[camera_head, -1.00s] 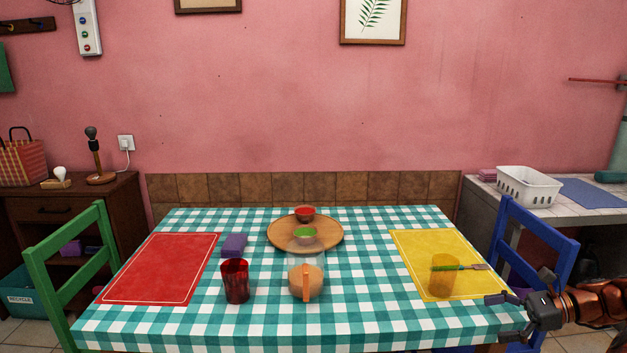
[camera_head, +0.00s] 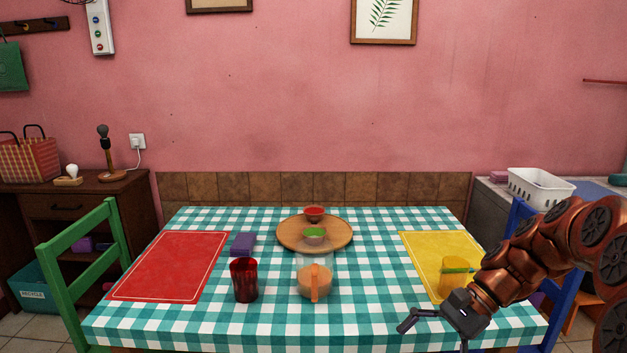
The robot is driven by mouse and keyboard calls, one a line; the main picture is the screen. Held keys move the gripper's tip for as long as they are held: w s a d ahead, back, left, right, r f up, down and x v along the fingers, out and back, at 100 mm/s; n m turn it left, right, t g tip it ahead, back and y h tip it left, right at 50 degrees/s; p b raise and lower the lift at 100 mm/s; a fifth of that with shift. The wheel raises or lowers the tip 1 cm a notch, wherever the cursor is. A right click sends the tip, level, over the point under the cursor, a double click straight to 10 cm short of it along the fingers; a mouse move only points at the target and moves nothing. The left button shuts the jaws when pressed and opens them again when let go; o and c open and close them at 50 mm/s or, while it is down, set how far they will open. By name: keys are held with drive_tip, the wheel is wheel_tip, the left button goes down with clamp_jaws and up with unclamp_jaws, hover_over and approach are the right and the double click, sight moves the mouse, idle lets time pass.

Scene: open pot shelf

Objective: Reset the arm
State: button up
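My gripper (camera_head: 432,337) is at the lower right, over the table's front right edge. Its black fingers are spread apart with nothing between them. My copper-coloured arm comes in from the right edge of the picture and partly covers the yellow placemat (camera_head: 418,250) and the blue chair (camera_head: 519,216). The amber cup (camera_head: 452,280) stands on the yellow placemat, just beyond my gripper and beside my arm; the green-handled utensil at it is now mostly hidden by my arm.
The checked table (camera_head: 200,325) holds a red placemat (camera_head: 170,265), purple block (camera_head: 243,244), red glass (camera_head: 244,281), orange-handled cup (camera_head: 315,283) and round wooden tray (camera_head: 287,238) with two small bowls. A green chair (camera_head: 85,265) stands left. The table's front strip is mostly clear.

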drive_tip(key=s+a+f+n+g+h, duration=0.1)
drive_tip(key=s+a+n+h, duration=0.15)
drive_tip(key=s, duration=0.35)
drive_tip(key=s+a+n+h, duration=0.2)
drive_tip(key=s+n, duration=0.1)
drive_tip(key=s, duration=0.3)
drive_tip(key=s+d+f+n+h, duration=0.2)
drive_tip(key=s+n+h, duration=0.1)
drive_tip(key=s, duration=0.3)
drive_tip(key=s+d+f+n+h, duration=0.2)
drive_tip(key=s+n, duration=0.1)
drive_tip(key=s, duration=0.3)
wheel_tip(320, 180, up, 19)
drive_tip(key=w+t+p, duration=0.1)
drive_tip(key=t+p, duration=0.1)
drive_tip(key=p, duration=1.5)
drive_tip(key=shift+a+f, duration=0.2)
drive_tip(key=shift+a, duration=0.05)
drive_tip(key=shift+w+m, duration=0.1)
drive_tip(key=shift+m, duration=0.15)
